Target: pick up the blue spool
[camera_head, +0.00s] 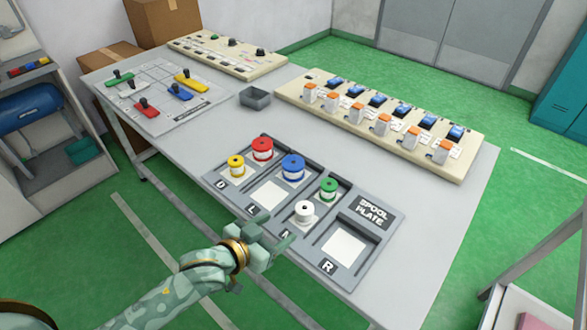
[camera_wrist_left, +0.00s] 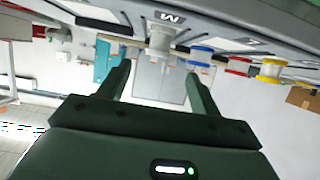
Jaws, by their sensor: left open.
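The blue spool (camera_head: 293,168) stands upright on the grey spool plate (camera_head: 318,265), in its back row between the red spool (camera_head: 262,149) and the green spool (camera_head: 328,189). In the left wrist view, which is upside down, the blue spool (camera_wrist_left: 201,53) shows beyond the fingers, near the tip of the right-hand one. My left gripper (camera_head: 270,234) is open and empty at the plate's front edge, apart from the blue spool. Its two spread fingers also show in the left wrist view (camera_wrist_left: 158,68). My right gripper is not in view.
A white spool (camera_head: 304,211) stands between my left gripper and the green spool. A yellow spool (camera_head: 236,166) stands left of the red one. Behind are a small grey bin (camera_head: 255,98) and a long beige board (camera_head: 385,118). Bare table lies around the plate.

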